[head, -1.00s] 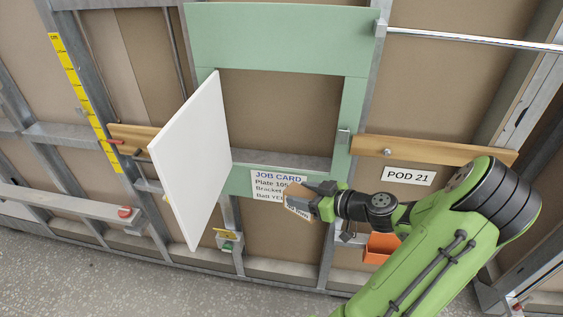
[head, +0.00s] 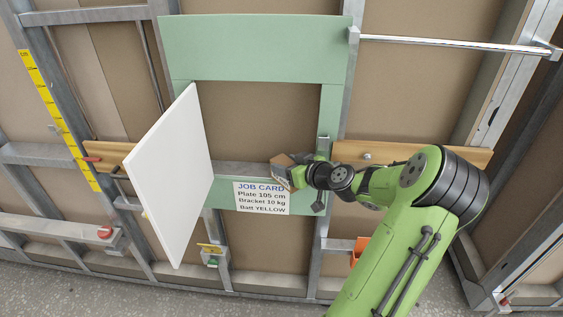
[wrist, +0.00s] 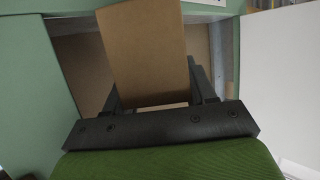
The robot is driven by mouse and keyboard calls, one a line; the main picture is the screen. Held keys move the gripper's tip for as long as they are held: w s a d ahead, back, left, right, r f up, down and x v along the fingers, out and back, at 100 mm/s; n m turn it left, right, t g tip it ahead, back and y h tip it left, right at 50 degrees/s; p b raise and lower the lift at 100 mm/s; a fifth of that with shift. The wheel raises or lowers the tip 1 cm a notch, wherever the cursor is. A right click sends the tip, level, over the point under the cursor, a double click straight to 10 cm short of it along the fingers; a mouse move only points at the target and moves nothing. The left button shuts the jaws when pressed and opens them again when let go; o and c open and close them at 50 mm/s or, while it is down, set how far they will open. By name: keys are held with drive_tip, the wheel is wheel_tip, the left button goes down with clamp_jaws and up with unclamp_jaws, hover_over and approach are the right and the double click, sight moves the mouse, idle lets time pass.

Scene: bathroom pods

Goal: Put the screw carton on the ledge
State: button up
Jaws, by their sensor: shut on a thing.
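The screw carton (head: 281,172) is a small brown box at the end of my arm in the head view. My gripper (head: 294,170) is shut on it. The ledge (head: 236,169) looks to be the grey metal strip along the bottom of the opening in the green frame. The carton is at about the ledge's height in the picture, near its right end; I cannot tell whether they touch. In the wrist view the carton (wrist: 145,48) stands tilted between the dark fingers of my gripper (wrist: 155,92) and hides much of the opening behind.
A white panel (head: 170,175) juts out left of the opening. A job card (head: 262,197) is on the green frame (head: 255,48) just below the ledge. A wooden rail (head: 400,153) and an orange bin (head: 358,250) are at the right. The ledge's middle looks bare.

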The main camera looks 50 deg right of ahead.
drive_tip(key=shift+w+r, duration=0.1)
drive_tip(key=shift+w, duration=0.95)
drive_tip(key=shift+w+d+f, duration=0.15)
drive_tip(key=shift+w+f, duration=0.05)
drive_tip(key=shift+w, duration=0.05)
drive_tip(key=shift+s, duration=0.15)
drive_tip(key=shift+f+b, duration=0.15)
drive_tip(key=shift+b, duration=0.15)
drive_tip(key=o, duration=1.3)
